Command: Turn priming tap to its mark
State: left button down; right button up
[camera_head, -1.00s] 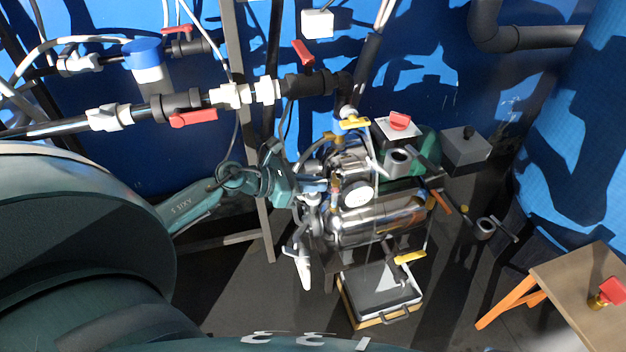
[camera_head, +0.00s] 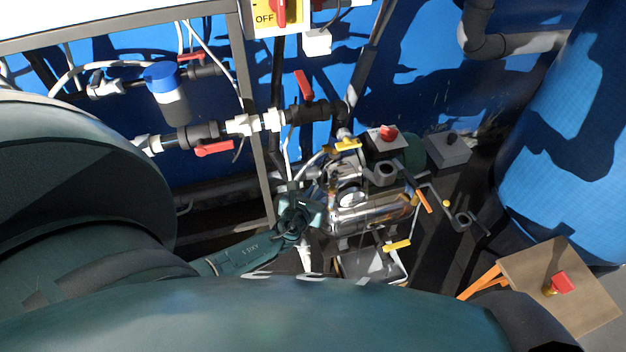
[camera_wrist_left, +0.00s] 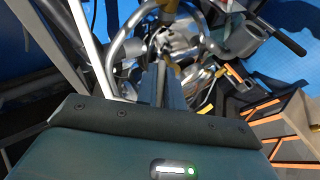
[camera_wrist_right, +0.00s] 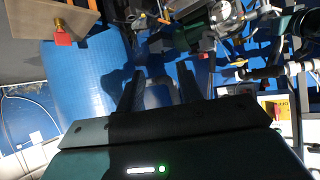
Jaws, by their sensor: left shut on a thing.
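The pump (camera_head: 368,212), a shiny steel cylinder with a round gauge (camera_head: 352,197), stands at the middle of the head view. My left gripper (camera_head: 316,208) is at the pump's left end, partly hidden by its own wrist. In the left wrist view its fingers (camera_wrist_left: 171,82) are close together, shut on the small yellowish priming tap (camera_wrist_left: 172,60) at their tips. The fingers hide most of the tap, and I cannot make out its mark. My right gripper (camera_wrist_right: 158,92) is open and empty in the right wrist view, away from the pump.
Yellow-handled valves sit above (camera_head: 347,145) and below (camera_head: 397,245) the pump. Pipework with a red handle (camera_head: 214,149) runs along the left. A wooden table (camera_head: 520,270) with a red-knobbed valve (camera_head: 558,284) stands at right. A blue tank (camera_head: 575,150) fills the right side.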

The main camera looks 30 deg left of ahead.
pick_arm(q)
jog(key=n+g+y, duration=0.1)
jog(key=n+y, duration=0.1)
jog(key=y, duration=0.1)
jog(key=shift+w+d+n, duration=0.1)
jog(key=shift+n, duration=0.3)
jog(key=shift+n+g+y, duration=0.9)
jog(key=shift+n+y, duration=0.3)
jog(key=shift+n+g+y+b, duration=0.6)
jog(key=shift+n+y, duration=0.2)
jog(key=shift+n+g+y, duration=0.3)
jog(key=shift+n, duration=0.1)
pick_arm(e)
jog(key=shift+w+a, duration=0.15)
jog(key=shift+f, duration=0.1)
pick_arm(q)
jog(key=c, duration=1.5)
grip_release()
